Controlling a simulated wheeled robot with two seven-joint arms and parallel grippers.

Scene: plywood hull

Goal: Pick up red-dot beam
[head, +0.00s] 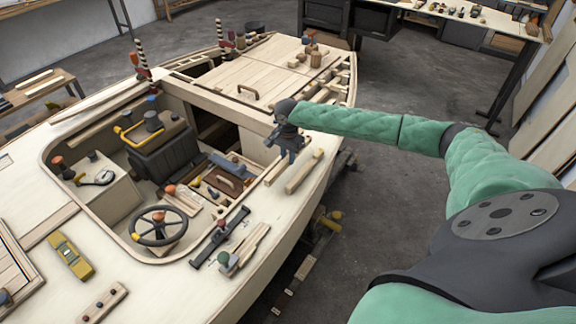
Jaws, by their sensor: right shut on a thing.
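My right gripper (289,154) comes in from the right and points down over the right edge of the plywood hull (318,155). It is shut on a pale wooden beam (274,174) that runs out below its fingers; the fingers hide part of this beam. I cannot make out a red dot on it. A second pale beam (304,173) lies just to the right, apart from the fingers. My left gripper is not in view.
The open cockpit holds a steering wheel (159,226) and a dark engine box (162,147). A black clamp bar (220,236) and loose wood strips (246,243) lie on the near deck. A yellow level-like tool (70,256) lies at left. Open floor is right of the hull.

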